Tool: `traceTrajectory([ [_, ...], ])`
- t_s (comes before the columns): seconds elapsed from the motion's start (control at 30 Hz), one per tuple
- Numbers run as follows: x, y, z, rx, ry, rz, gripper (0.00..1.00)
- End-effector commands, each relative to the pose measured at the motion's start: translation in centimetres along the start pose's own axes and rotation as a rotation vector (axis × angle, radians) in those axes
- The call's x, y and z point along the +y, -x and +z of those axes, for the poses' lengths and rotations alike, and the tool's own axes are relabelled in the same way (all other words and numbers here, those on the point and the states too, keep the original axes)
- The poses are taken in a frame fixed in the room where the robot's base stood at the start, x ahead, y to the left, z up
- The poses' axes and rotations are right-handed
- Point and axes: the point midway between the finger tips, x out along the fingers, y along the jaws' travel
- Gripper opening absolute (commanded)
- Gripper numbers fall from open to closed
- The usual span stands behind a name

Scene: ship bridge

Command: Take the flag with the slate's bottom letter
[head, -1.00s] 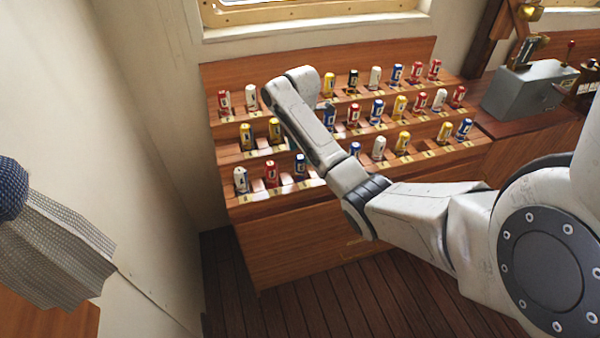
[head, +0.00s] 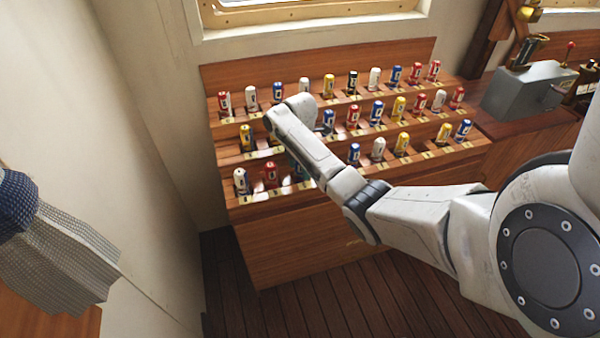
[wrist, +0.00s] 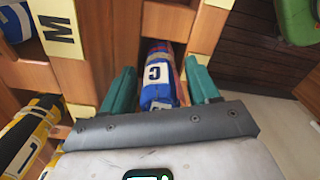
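A rolled blue, white and red flag (wrist: 158,88) with a tag reading like C stands in its slot in the wrist view. My gripper (wrist: 160,86) has its two teal fingers apart, one on each side of this flag; I cannot tell whether they touch it. In the head view my wrist covers most of the gripper, near the left part of the rack's bottom row. A blue flag (head: 298,172) there is partly hidden behind my arm. I cannot see a slate in either view.
The three-tier wooden rack (head: 330,215) holds several rolled flags. A grey box (head: 525,92) stands right, a wall left, with hanging patterned cloth (head: 55,245).

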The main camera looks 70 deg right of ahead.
Motion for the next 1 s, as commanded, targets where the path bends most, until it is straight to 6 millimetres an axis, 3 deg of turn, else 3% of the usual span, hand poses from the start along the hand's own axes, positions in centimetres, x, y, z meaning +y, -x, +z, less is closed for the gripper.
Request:
traceTrajectory([
  [0.07, 0.0, 0.0, 0.0, 0.0, 0.0, 0.0, 0.52],
  [0.53, 0.0, 0.0, 0.0, 0.0, 0.0, 0.0, 0.07],
  [0.8, 0.1, 0.4, 0.0, 0.0, 0.0, 0.002, 0.07],
  [1.0, 0.1, 3.2, 0.0, -0.001, 0.001, 0.005, 0.07],
])
